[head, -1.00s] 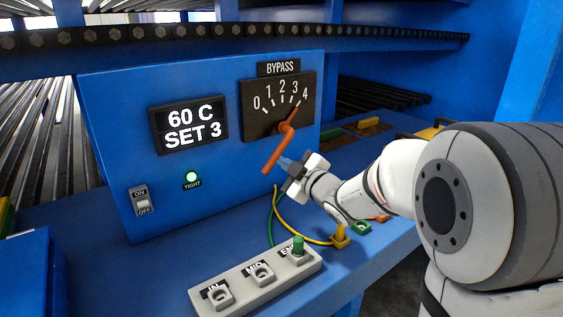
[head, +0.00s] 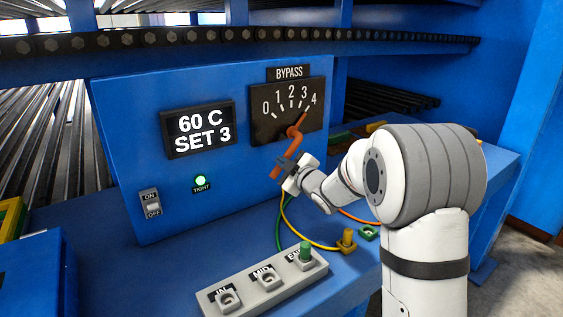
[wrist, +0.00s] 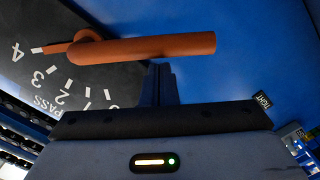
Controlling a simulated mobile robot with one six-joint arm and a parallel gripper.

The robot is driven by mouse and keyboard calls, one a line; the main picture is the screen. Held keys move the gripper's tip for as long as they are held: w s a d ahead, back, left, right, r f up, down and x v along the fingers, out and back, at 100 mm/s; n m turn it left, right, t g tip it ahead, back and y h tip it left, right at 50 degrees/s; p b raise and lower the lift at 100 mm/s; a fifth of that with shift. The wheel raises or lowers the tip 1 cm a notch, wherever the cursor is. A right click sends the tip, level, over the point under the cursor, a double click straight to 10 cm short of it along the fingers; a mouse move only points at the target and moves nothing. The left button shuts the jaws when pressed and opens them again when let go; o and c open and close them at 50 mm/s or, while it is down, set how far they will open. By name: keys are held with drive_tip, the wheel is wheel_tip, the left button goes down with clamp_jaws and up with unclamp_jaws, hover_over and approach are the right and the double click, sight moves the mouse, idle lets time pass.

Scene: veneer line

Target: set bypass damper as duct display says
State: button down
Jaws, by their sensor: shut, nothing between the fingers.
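The duct display (head: 198,129) reads "60 C SET 3". The BYPASS dial (head: 287,112) is a black plate marked 0 to 4. Its orange damper handle (head: 293,131) has its pointer end at the 4 mark, and its long arm hangs down to the left. In the wrist view the pointer also meets the tick beside 4, and the handle's arm (wrist: 150,47) runs across the top. My gripper (head: 284,163) is shut and empty, its fingertips (wrist: 161,70) right beside the handle's arm. I cannot tell whether they touch it.
A green TIGHT lamp (head: 200,181) is lit above the bench. An ON/OFF switch (head: 152,204) is left of it. A grey socket block (head: 262,284) has a green plug (head: 306,252) in END. A yellow plug (head: 347,238) and cables lie below the dial.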

drive_tip(key=f+n+b, duration=0.1)
drive_tip(key=b, duration=0.2)
drive_tip(key=w+d+f+n+b, duration=0.1)
drive_tip(key=n+b, duration=0.1)
drive_tip(key=b, duration=0.1)
drive_tip(key=d+f+n+b, duration=0.1)
drive_tip(key=b, duration=0.2)
drive_tip(key=shift+w+b, duration=0.2)
drive_tip(key=shift+b, duration=0.1)
drive_tip(key=shift+r, duration=0.1)
